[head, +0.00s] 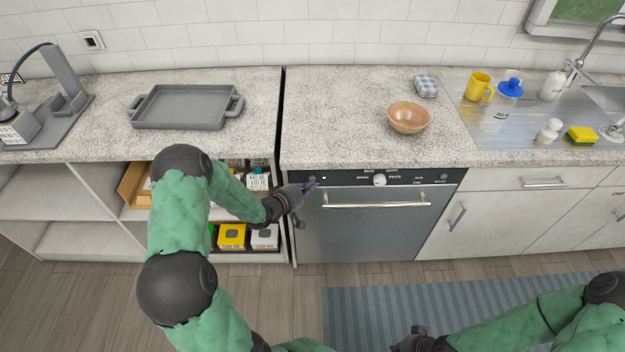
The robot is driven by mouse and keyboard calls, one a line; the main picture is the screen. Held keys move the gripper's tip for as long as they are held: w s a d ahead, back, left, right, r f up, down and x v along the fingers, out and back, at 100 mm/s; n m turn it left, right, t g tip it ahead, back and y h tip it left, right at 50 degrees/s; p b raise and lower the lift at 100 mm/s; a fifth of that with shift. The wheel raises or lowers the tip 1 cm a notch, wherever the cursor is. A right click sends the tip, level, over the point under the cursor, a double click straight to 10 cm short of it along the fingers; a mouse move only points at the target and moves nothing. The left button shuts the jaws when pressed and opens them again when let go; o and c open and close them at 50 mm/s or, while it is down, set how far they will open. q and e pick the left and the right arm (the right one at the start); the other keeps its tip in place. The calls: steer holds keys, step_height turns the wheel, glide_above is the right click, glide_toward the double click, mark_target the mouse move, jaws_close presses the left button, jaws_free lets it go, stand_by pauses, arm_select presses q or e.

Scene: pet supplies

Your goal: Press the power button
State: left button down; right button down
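The dishwasher (385,232) has a black control panel (345,178) along its top edge, with a white round knob (380,180) near the middle. A small green light (324,178) shows near the panel's left end. My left gripper (311,185) is at that left end, just left of the light; its fingertips look together and empty. The tips hide the part of the panel behind them, where a dark round button partly shows, and I cannot tell whether they touch it. My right gripper (413,340) is low at the bottom edge, small and dark, its fingers unclear.
The dishwasher handle (375,205) sticks out below the panel. Open shelves (80,205) with boxes lie to the left. On the counter are a grey tray (185,107), a bowl (408,117) and a yellow mug (478,87). A striped rug (365,318) covers the floor.

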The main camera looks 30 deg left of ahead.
arm_select(q)
steer(key=shift+s+d, duration=0.15)
steer(key=shift+s, duration=0.1)
steer(key=s+d+p, duration=0.1)
steer(key=s+d, duration=0.2)
steer(key=s, duration=0.2)
stand_by(0.6)
steer(key=shift+d, duration=0.1)
stand_by(2.0)
